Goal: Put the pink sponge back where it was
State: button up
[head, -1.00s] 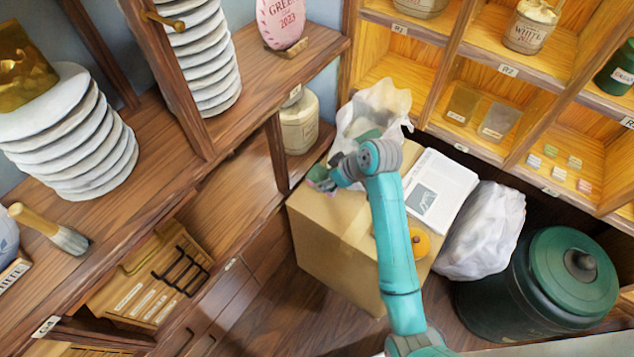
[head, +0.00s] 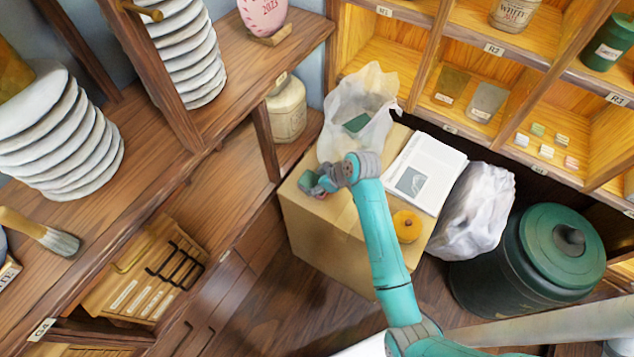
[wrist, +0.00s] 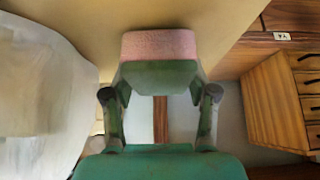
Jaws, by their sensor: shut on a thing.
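My gripper (head: 318,182) is shut on the pink sponge (wrist: 160,45), which has a pink layer and a green layer. The wrist view shows the sponge held between the fingertips (wrist: 160,94), pink side farther out. In the head view my gripper is over the left part of the cardboard box (head: 335,232), and a green patch of the sponge (head: 306,180) shows at the fingertips. I cannot tell whether the sponge touches the box.
On the box are an open white plastic bag (head: 375,88) with a green item (head: 357,123) inside, a printed magazine (head: 428,165) and a small orange pumpkin (head: 407,226). A stuffed white bag (head: 475,215) and green canister (head: 565,240) stand right. Shelves (head: 215,215) line the left.

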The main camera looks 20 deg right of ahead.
jog(key=o, duration=1.6)
jog(key=shift+f, duration=0.1)
jog(key=shift+c, duration=0.2)
jog(key=v, duration=1.2)
jog(key=shift+s, duration=0.1)
